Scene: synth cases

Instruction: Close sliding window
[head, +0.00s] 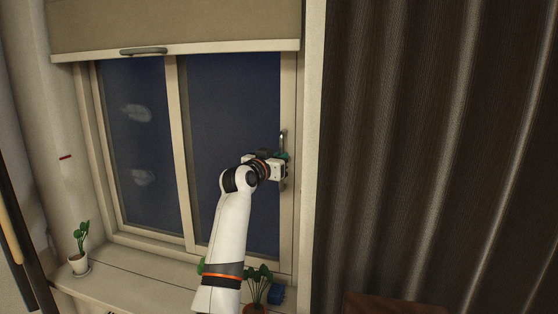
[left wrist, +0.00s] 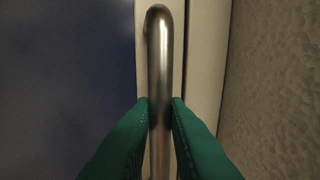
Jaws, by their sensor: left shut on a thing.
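The sliding window (head: 233,95) has two dark panes in a cream frame. Its right sash lies against the right side of the frame, next to the jamb. A metal handle (head: 284,138) stands upright on the sash's right stile. My left gripper (head: 281,160) is at this handle, and its white arm reaches up from below. In the left wrist view, the green fingers of my left gripper (left wrist: 160,125) are shut on the metal handle (left wrist: 160,50), one on each side. The handle's lower part runs down between the fingers. My right gripper is not in view.
A beige blind (head: 180,25) hangs over the window's top, with a bar handle. The sill (head: 130,285) holds a small potted plant (head: 79,250) at left. A dark curtain (head: 430,150) fills the right.

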